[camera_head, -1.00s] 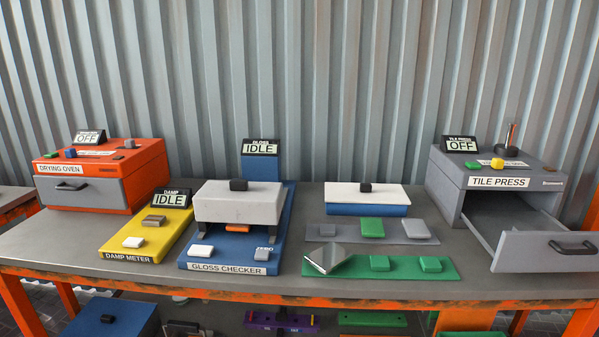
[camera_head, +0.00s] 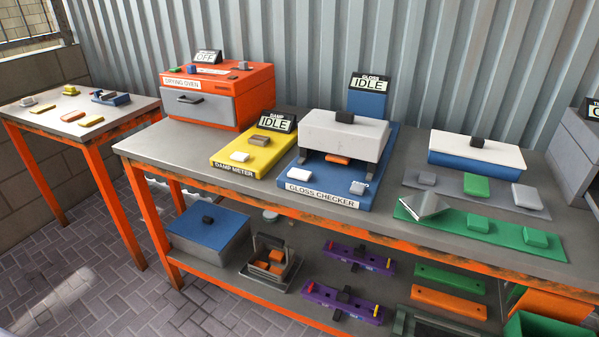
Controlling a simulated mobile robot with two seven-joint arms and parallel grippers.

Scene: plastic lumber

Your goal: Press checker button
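The gloss checker (camera_head: 372,184) is a blue base with a grey-white cover (camera_head: 345,134) raised on dark legs and a black knob on top. An orange tile (camera_head: 338,159) lies under the cover. A white button (camera_head: 299,174) sits at its front left, and a smaller grey button (camera_head: 357,188) marked ZERO at its front right. Its display (camera_head: 371,84) reads IDLE. Neither of my grippers shows in the head view.
The yellow damp meter (camera_head: 254,150), display IDLE, stands left of the checker, beside the orange drying oven (camera_head: 255,92). A blue box with white lid (camera_head: 476,154), grey and green strips with tiles lie right. A lower shelf holds a blue box (camera_head: 208,236) and purple jigs.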

